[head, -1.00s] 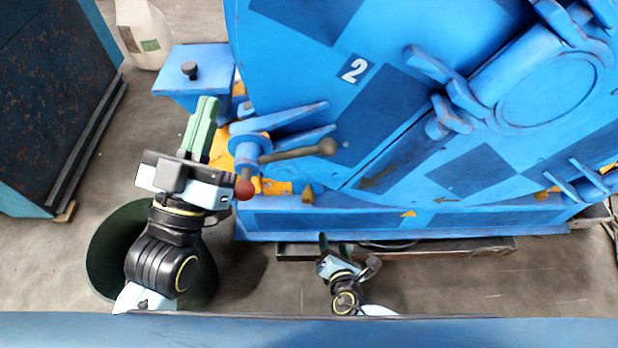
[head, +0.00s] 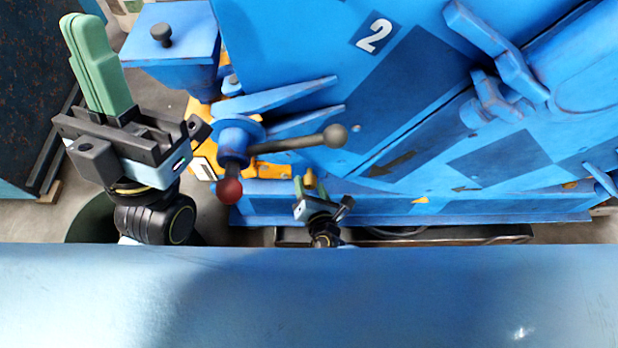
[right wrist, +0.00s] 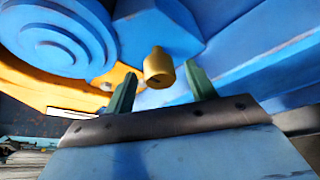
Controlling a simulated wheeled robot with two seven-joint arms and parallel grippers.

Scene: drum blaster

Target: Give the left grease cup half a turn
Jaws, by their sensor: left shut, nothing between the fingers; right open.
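The grease cup (head: 310,178) is a small brass-yellow cup low on the blue machine's front, below the lever. In the right wrist view the cup (right wrist: 158,68) shows clearly, upright and just past the fingertips. My right gripper (head: 311,186) is open at the cup. Its two green fingers, in the right wrist view (right wrist: 160,82), stand apart to the left and right of the cup; I see no contact. My left gripper (head: 84,26) is shut and empty, raised at the upper left, well away from the cup.
A lever with a grey knob (head: 335,136) and a red knob (head: 229,190) sticks out above and left of the cup. A blue box (head: 185,50) with a black knob (head: 161,34) is behind. A dark rail (head: 460,236) runs along the machine's foot.

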